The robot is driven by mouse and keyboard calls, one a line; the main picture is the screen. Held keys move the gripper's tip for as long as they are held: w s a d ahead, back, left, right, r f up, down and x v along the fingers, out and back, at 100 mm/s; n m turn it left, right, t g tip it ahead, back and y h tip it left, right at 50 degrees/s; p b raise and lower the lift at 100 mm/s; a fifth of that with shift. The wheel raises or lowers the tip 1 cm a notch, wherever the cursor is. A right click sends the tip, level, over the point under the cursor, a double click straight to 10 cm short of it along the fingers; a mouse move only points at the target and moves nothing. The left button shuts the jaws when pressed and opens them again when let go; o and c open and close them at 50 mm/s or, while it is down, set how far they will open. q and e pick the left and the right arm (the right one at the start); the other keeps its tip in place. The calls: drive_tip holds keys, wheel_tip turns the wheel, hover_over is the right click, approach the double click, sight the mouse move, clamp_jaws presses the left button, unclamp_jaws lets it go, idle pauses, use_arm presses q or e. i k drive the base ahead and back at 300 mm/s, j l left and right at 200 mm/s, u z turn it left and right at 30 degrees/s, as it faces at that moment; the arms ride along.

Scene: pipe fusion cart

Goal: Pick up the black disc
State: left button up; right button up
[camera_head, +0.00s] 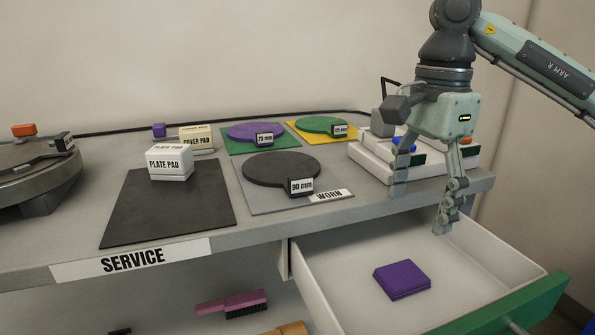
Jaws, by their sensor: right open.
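The black disc (281,168) lies flat on the grey WORN mat (264,205) in the middle of the cart top. A 90 mm tag (301,187) stands at its front right edge. My right gripper (420,207) points down with its fingers spread and empty. It is to the right of the disc and apart from it, near the cart's front edge and the open drawer. My left gripper is not in view.
A purple disc (256,131) and a green disc (322,124) lie behind. White boxes (372,160) stand behind my right gripper. The open drawer (345,275) holds purple pads (401,279). A PLATE PAD block (170,163) sits on the dark SERVICE mat (165,215).

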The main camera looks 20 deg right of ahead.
sight(296, 172)
drive_tip(key=k+j, duration=0.8)
drive_tip(key=k, duration=0.05)
